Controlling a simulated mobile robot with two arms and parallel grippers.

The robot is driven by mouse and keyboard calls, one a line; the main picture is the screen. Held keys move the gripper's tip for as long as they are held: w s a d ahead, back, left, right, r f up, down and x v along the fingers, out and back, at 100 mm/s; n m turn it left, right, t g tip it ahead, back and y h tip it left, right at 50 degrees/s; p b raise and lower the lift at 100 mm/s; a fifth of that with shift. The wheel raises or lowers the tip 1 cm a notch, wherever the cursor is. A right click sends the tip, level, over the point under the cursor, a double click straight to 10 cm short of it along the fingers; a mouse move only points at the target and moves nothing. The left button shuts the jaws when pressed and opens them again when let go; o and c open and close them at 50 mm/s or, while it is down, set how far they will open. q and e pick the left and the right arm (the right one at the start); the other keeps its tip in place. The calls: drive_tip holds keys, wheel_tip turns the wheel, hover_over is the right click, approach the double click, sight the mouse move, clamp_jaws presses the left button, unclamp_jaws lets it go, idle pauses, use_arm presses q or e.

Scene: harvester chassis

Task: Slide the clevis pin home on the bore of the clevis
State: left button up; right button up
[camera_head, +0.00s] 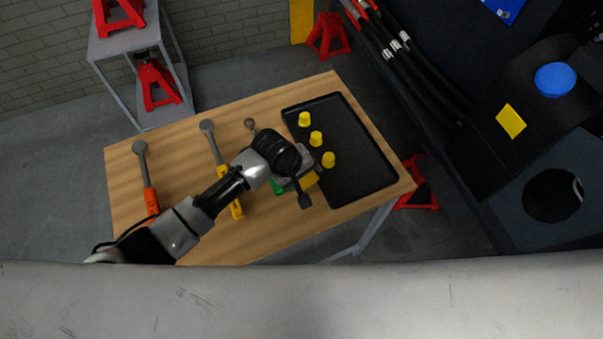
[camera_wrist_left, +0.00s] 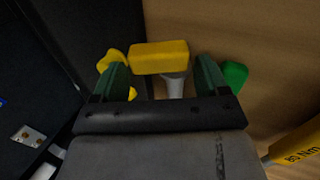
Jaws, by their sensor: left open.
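In the left wrist view, a yellow block (camera_wrist_left: 160,57) with a grey shaft (camera_wrist_left: 176,86) running from it lies between the fingers of my left gripper (camera_wrist_left: 160,78); it may be the clevis pin. The fingers are apart and I see no clear contact. My right gripper is not in view.
The wooden workbench (camera_head: 130,175) carries a black tray (camera_head: 360,165) with yellow caps (camera_head: 316,138), an orange-handled tool (camera_head: 151,200) and a yellow-handled tool (camera_head: 236,208). A green object (camera_wrist_left: 235,75) is close outside one finger. The dark chassis (camera_head: 480,150) stands right of the bench.

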use_arm(q)
drive_tip(key=shift+w+d+f, duration=0.1)
drive_tip(key=shift+d+f, duration=0.05)
drive_tip(key=shift+f, duration=0.25)
drive_tip(key=shift+c, duration=0.3)
drive_tip(key=c, duration=0.7)
drive_tip(key=shift+r, duration=0.1)
